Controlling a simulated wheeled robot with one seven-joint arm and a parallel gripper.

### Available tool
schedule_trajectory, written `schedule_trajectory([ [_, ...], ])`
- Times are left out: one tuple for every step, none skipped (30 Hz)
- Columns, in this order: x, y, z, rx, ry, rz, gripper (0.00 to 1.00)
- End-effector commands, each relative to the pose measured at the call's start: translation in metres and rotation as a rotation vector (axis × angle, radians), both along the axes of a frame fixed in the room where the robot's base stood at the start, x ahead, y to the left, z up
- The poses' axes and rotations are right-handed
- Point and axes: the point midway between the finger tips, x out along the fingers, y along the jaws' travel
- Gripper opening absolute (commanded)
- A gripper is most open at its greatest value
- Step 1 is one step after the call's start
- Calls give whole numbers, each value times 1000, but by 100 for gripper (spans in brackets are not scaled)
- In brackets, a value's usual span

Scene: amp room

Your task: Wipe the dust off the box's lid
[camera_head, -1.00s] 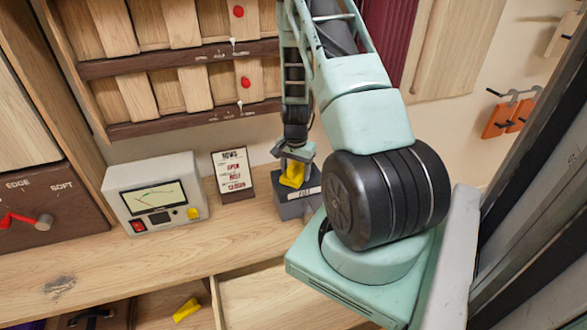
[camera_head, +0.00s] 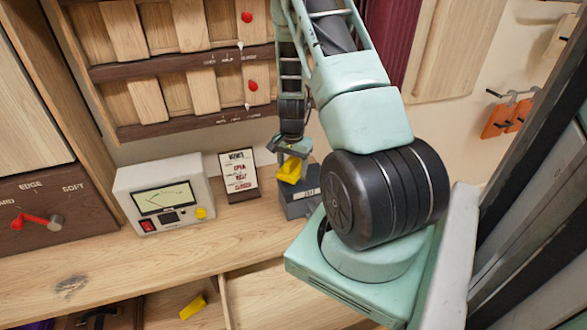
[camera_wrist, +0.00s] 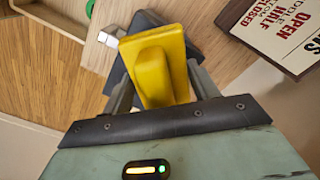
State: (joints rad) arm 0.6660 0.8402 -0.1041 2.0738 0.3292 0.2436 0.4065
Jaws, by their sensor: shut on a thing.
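My gripper (camera_head: 289,150) is shut on a yellow block (camera_head: 289,171) with a raised grip; the block also shows between the fingers in the wrist view (camera_wrist: 160,70). It is just above and slightly left of a small dark grey holder (camera_head: 298,206) on the bench. I cannot tell whether the block still touches the holder. The box and its lid are not clearly identified. A brown case (camera_head: 120,312) with a dark handle is partly visible under the bench at the lower left. A grey smudge (camera_head: 72,284) lies on the bench top.
A white meter box (camera_head: 180,170) and a small sign (camera_head: 239,175) stand on the bench left of the holder. Another yellow piece (camera_head: 193,307) lies below the bench edge. A slatted rack (camera_head: 180,65) hangs behind. The bench front is clear.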

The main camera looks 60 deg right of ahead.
Motion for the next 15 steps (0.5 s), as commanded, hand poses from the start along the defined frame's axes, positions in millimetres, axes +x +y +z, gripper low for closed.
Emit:
schedule_trajectory([
  [1,-1,9,-2,-1,1,31],
  [1,-1,12,-2,-1,1,31],
  [2,-1,15,-2,-1,1,31],
  [2,-2,18,-2,-1,2,31],
  [2,-2,21,-1,0,2,31],
  [3,-2,24,-1,0,3,31],
  [3,-2,27,-1,0,3,31],
  [3,-2,30,-1,0,4,31],
  [4,-3,33,-2,0,4,31],
  [4,-3,36,-2,0,5,31],
  [5,-3,39,-2,0,5,31],
  [5,-3,42,-2,0,6,31],
  [5,-3,44,-2,0,6,31],
  [6,-3,46,-2,0,7,31],
  [6,-3,47,-1,0,7,31],
])
